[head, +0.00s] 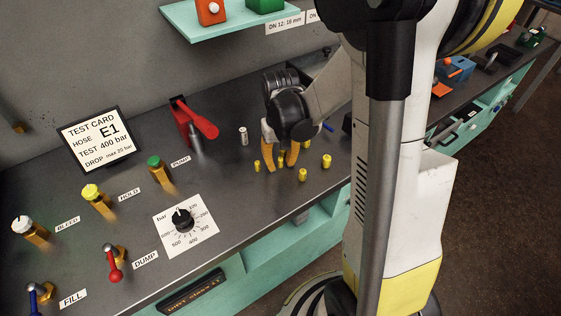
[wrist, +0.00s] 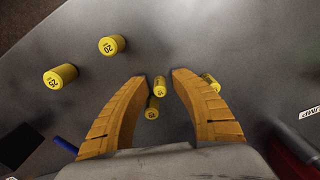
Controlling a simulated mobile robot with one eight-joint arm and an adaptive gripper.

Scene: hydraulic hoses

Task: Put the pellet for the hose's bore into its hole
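Several yellow pellets stand or lie on the grey bench. In the wrist view a pellet marked 25 (wrist: 60,77) and one marked 20 (wrist: 111,45) are at the left, outside my fingers. My gripper (wrist: 160,75) is open and points down at the bench. One small pellet (wrist: 160,86) shows between the fingertips, and another (wrist: 152,107) lies just behind it, nearer the palm. A further pellet (wrist: 210,83) is partly hidden by the right finger. In the head view my gripper (head: 280,165) is among the pellets. I cannot make out the pellet's hole.
A test card (head: 95,138) reads hose E1, 400 bar. A red lever (head: 194,120) and a small silver cylinder (head: 243,136) stand left of my gripper. A pressure dial (head: 183,220) and valves are further left. A shelf (head: 225,27) above carries a DN 12: 16 mm label (head: 285,22).

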